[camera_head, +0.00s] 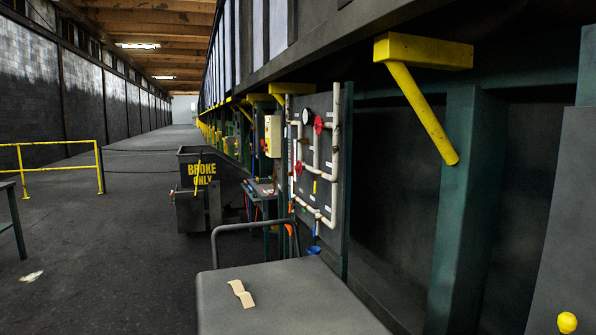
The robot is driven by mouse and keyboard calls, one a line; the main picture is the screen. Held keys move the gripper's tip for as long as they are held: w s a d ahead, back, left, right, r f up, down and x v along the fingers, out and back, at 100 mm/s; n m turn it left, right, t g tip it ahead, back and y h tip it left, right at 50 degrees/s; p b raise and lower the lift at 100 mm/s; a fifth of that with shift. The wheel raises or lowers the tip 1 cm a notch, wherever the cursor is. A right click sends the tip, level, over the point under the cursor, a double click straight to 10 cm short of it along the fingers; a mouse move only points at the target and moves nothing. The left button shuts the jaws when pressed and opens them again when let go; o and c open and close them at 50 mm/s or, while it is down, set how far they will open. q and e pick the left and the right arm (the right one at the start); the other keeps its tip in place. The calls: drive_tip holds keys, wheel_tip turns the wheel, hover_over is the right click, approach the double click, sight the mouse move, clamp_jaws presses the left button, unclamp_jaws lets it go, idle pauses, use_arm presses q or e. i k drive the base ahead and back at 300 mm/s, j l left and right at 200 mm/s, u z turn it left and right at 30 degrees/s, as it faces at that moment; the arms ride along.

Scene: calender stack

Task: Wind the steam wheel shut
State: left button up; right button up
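Two small red wheels show on a dark panel (328,105) with white pipes (333,175), right of the picture's middle. The upper red wheel (319,124) sits beside a round gauge (307,117). The lower red wheel (298,167) sits further down and left on the pipework. Which of them is the steam wheel, and how far either is turned, I cannot tell. Neither of my grippers is in view.
A grey flat-topped cart (270,300) with a rail handle and a tan scrap (241,293) stands in front of the panel. A dark "BROKE ONLY" bin (203,210) stands beyond. A yellow railing (60,142) is at left. The aisle floor (110,270) is mostly clear.

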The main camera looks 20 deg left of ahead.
sight(297, 168)
drive_tip(key=u, duration=0.9)
drive_tip(key=j+u, duration=0.25)
drive_tip(key=j, duration=0.15)
drive_tip(key=i+j+u, duration=0.2)
drive_tip(key=j, duration=0.2)
drive_tip(key=i+j+u, duration=0.1)
drive_tip(key=j+u, duration=0.15)
drive_tip(key=i+j+u, duration=0.25)
drive_tip(key=j, duration=0.25)
drive_tip(key=i+j+z, duration=0.15)
drive_tip(key=i, duration=0.4)
drive_tip(key=i+j+z, duration=0.15)
drive_tip(key=i, duration=0.35)
drive_tip(key=i+j+z, duration=0.15)
drive_tip(key=i+j, duration=0.3)
drive_tip(key=i+z, duration=0.1)
drive_tip(key=i, duration=0.95)
drive_tip(key=i+z, duration=0.1)
drive_tip(key=i, duration=0.95)
drive_tip(key=i+l+z, duration=0.15)
drive_tip(key=i+z, duration=0.6)
drive_tip(key=z, duration=0.15)
drive_tip(key=i+j+z, duration=0.15)
drive_tip(key=i+z, duration=0.3)
drive_tip(key=i+j+z, duration=0.25)
drive_tip(key=z, duration=0.2)
drive_tip(key=i, duration=0.05)
